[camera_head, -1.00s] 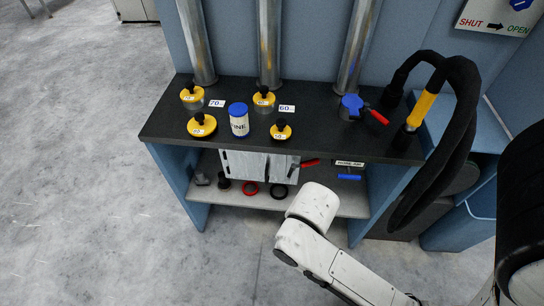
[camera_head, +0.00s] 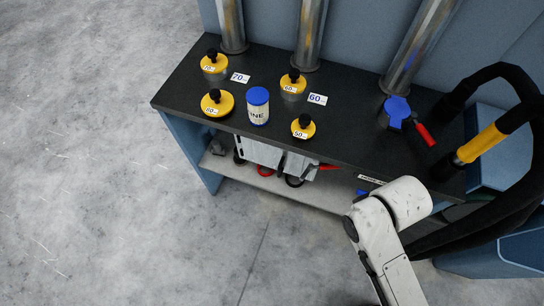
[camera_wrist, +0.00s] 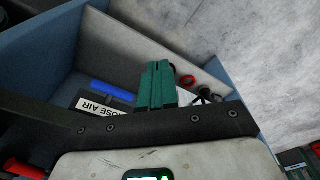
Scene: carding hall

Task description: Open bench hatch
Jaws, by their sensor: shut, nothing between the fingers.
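My gripper (camera_wrist: 157,84) shows in the wrist view as two green fingers, shut together and empty, over the under-bench space. In the head view it is hidden. The blue fitting (camera_head: 398,110) with a red lever (camera_head: 425,134) sits on the bench top (camera_head: 335,117) below the right pipe. A red grip (camera_wrist: 24,169) shows at lower left in the wrist view. Left of the fingers is a "HOSE AIR" label (camera_wrist: 105,104) with a blue bar (camera_wrist: 112,90) by it. Pale panels (camera_head: 258,151) hang under the bench front. No part is marked as the hatch, so I cannot tell which it is.
Yellow knobbed caps (camera_head: 217,103) and a blue-lidded jar (camera_head: 257,106) stand on the bench. A thick black hose with a yellow section (camera_head: 482,148) is at the right. The lower shelf (camera_head: 285,186) holds small rings. Open floor (camera_head: 90,190) lies to the left.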

